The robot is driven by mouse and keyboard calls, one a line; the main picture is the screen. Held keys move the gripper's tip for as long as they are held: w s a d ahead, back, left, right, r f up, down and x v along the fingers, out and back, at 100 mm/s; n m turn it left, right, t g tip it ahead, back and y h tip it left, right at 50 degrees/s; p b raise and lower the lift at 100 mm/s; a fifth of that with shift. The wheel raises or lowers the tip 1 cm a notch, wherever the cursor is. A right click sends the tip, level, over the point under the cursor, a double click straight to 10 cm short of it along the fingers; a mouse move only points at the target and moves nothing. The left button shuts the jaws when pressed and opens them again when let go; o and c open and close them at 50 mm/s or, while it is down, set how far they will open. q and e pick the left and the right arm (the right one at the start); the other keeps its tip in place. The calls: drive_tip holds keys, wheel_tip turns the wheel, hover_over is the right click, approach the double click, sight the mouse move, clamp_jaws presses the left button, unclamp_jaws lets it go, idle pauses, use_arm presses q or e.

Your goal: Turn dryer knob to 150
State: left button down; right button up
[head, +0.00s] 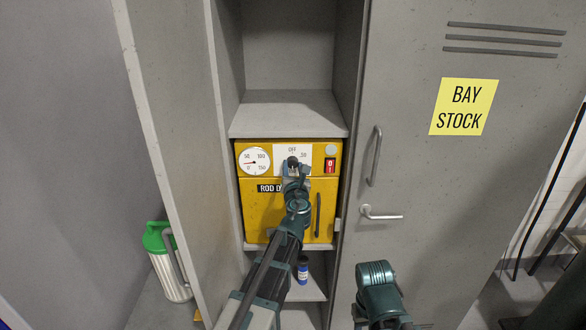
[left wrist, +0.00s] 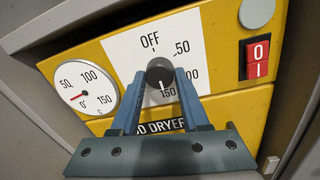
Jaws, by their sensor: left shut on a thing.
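The yellow rod dryer (head: 275,203) stands in an open locker compartment. Its black knob (left wrist: 160,70) sits on a white dial plate (left wrist: 121,52) marked OFF, 50, 100 and 150. My left gripper (head: 292,168) is shut on the knob, one finger on each side, as the left wrist view (left wrist: 162,88) shows. The knob's white mark points down at the 150 label, which is partly hidden by the fingers. The round gauge (left wrist: 80,92) has its red needle near 0. Part of my right arm shows at the bottom of the head view, but its fingers do not.
A red switch (left wrist: 258,60) sits right of the dial. The dryer door has a dark handle (head: 318,215). Locker doors stand at both sides, the right with a BAY STOCK sign (head: 463,107). A green-topped canister (head: 168,260) and a small blue bottle (head: 302,272) are lower down.

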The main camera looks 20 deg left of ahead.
use_arm(q)
drive_tip(key=shift+c, duration=2)
unclamp_jaws()
